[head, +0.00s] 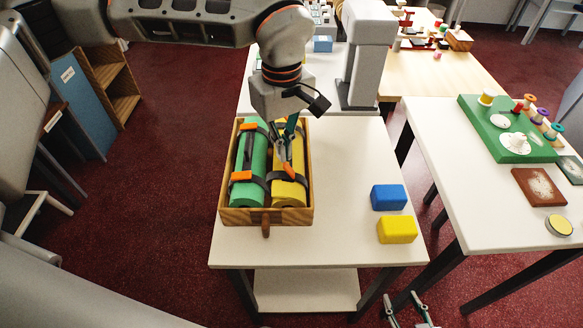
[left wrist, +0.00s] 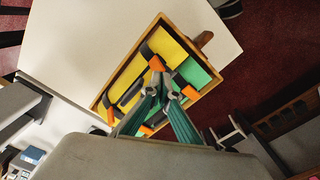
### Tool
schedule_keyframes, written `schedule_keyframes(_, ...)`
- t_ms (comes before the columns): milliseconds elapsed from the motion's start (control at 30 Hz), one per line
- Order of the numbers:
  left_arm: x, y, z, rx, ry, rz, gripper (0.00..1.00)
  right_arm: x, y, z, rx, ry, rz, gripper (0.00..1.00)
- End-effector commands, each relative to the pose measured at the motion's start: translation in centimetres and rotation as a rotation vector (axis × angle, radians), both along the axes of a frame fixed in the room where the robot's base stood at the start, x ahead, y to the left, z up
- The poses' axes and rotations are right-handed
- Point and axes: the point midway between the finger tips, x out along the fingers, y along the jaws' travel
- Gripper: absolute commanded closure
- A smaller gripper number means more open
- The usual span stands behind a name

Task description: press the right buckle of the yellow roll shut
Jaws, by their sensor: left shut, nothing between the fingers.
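The yellow roll (head: 289,196) lies in a wooden tray (head: 265,215), to the right of a green roll (head: 247,190). Dark straps cross both rolls. An orange buckle (head: 288,171) on the yellow roll's near strap looks tilted; it also shows in the left wrist view (left wrist: 156,63). Another orange piece (left wrist: 110,117) is at the roll's far end, hidden by my gripper in the head view. My left gripper (head: 283,158) is shut and empty, its tips beside the near buckle; I cannot tell whether they touch. My right gripper (head: 408,308) is open, low at the bottom edge.
The green roll has orange buckles (head: 240,176) of its own. A blue block (head: 388,197) and a yellow block (head: 397,229) stand right of the tray on the white table (head: 340,180). The table between tray and blocks is clear. Another table with spools stands right.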

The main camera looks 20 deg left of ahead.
Motion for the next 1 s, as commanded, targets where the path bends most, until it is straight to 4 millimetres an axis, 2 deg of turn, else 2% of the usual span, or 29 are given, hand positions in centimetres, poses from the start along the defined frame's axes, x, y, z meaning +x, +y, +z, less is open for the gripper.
schedule_keyframes(533, 0.0, 0.0, -2.1, 0.000, 0.000, -0.001, 1.00, -0.2, 0.0, -1.2, 0.000, 0.007, 0.000, 0.60)
schedule_keyframes(1000, -0.1, 0.1, -2.6, 0.001, 0.001, 0.000, 1.00, -0.3, 0.0, -1.6, 0.000, 0.011, 0.000, 0.60)
